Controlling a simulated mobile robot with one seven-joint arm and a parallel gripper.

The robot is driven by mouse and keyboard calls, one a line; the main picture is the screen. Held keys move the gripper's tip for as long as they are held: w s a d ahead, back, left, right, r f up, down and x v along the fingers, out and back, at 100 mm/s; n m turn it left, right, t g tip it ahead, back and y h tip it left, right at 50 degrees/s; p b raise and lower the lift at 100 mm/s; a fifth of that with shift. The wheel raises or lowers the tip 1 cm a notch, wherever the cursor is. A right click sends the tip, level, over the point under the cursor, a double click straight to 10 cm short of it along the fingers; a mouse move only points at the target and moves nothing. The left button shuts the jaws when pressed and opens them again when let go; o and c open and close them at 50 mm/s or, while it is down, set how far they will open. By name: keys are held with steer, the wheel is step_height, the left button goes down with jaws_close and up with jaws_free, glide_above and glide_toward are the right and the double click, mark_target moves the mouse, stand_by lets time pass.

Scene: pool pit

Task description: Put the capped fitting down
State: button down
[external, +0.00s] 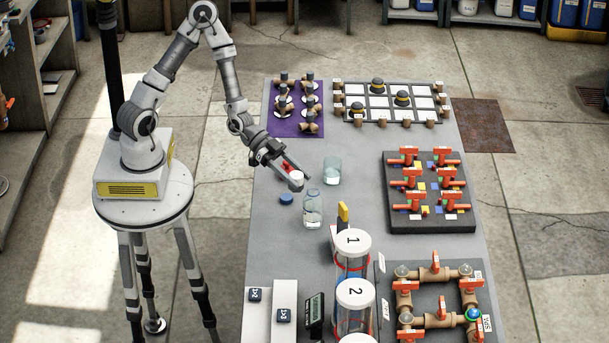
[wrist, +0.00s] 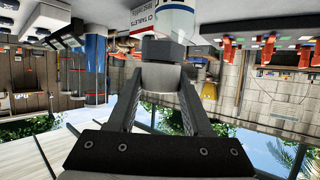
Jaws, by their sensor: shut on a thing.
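My gripper (external: 298,180) is above the grey table, left of the clear glass beaker (external: 332,171). It is shut on a small pale, roughly cylindrical piece (external: 297,175), which I take to be the capped fitting. In the wrist view the pale piece (wrist: 161,78) sits between the two fingers of my gripper (wrist: 163,62), with a dark grey section at its far end. The fingers hide its sides. I cannot tell whether it touches the table. A purple mat (external: 273,125) at the back left carries several brass fittings with dark caps.
A blue cap (external: 286,199) and a clear bottle (external: 312,211) are close to my gripper. A grid board (external: 395,115) and a dark valve board (external: 430,222) stand right. Numbered cylinders (external: 352,245) stand in front. Bare tabletop lies between the mat and beaker.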

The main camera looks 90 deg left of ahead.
steer(key=s+d+m+g+h+p, duration=0.5)
steer(key=s+d+p, duration=0.4)
steer(key=s+d, duration=0.5)
steer(key=shift+m+y, duration=0.3)
steer(key=w+a+f+b, duration=0.2)
steer(key=b, duration=0.3)
steer(key=w+a+f+b, duration=0.2)
steer(key=w+b, duration=0.1)
steer(key=b, duration=0.2)
steer(key=w+a+f+b, duration=0.1)
steer(key=w+f+b, duration=0.1)
steer(key=b, duration=0.3)
steer(key=shift+w+a+f, duration=0.2)
steer(key=shift+w+a, duration=0.2)
steer(key=shift+w, duration=0.1)
steer(key=shift+w+a+f, duration=0.25)
steer(key=shift+w+f, duration=0.1)
steer(key=shift+f, duration=0.05)
step_height(320, 180, down, 4)
steer(key=b, duration=0.4)
steer(key=shift+f, duration=0.1)
